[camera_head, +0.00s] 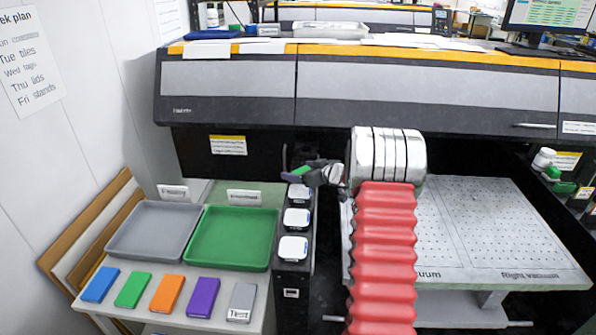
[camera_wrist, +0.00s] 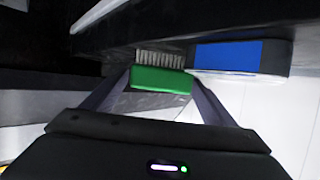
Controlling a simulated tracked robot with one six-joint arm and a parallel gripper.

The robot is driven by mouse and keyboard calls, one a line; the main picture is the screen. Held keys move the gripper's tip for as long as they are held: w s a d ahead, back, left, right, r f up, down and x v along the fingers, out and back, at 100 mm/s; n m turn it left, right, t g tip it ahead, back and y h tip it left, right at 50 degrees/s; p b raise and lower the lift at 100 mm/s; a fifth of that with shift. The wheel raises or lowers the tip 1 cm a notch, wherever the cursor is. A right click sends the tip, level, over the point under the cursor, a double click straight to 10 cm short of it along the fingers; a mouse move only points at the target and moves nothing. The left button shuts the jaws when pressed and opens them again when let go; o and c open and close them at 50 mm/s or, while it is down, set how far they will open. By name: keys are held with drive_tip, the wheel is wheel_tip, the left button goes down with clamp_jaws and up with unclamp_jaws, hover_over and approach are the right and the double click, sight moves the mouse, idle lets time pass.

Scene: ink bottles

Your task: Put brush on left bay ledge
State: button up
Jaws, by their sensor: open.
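A brush with a green body (camera_wrist: 161,79) and grey bristles lies between the fingertips of my gripper (camera_wrist: 161,82) in the wrist view. The jaws are open around it; I cannot tell whether either finger touches it. In the head view my gripper (camera_head: 311,173) is at the dark opening under the machine, above the column with white-topped bottles. A small green piece, probably the brush (camera_head: 301,172), shows at its tips. A dark ledge (camera_wrist: 200,22) runs above the brush in the wrist view; I cannot tell whether this is the left bay ledge.
A blue-faced block (camera_wrist: 228,56) sits just right of the brush. Several white-topped bottles (camera_head: 294,247) line the dark column. Grey (camera_head: 112,252) and green (camera_head: 192,255) trays stand on the left table. A perforated plate (camera_head: 480,225) lies right of my red-sleeved arm.

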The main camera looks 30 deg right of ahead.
drive_tip(key=v, duration=0.9)
drive_tip(key=shift+s, duration=0.1)
drive_tip(key=a+r+m+h, duration=0.1)
drive_tip(key=a+r+h, duration=0.3)
drive_tip(key=r, duration=0.6)
drive_tip(key=s+a+r+m+g+h, duration=0.2)
drive_tip(key=s+a+r+h, duration=0.1)
drive_tip(key=s+a+r, duration=0.4)
drive_tip(key=s+a+f+g+y, duration=0.2)
drive_tip(key=s+a+f, duration=0.1)
drive_tip(key=s+a, duration=0.9)
drive_tip(key=s+a+f+n+g+y, duration=0.1)
drive_tip(key=s+a+f+g+y, duration=0.2)
drive_tip(key=s+a, duration=0.9)
drive_tip(key=s, duration=0.3)
drive_tip(key=shift+s+a+f+g, duration=0.2)
drive_tip(key=shift+a+g, duration=0.1)
drive_tip(key=shift+a, duration=0.1)
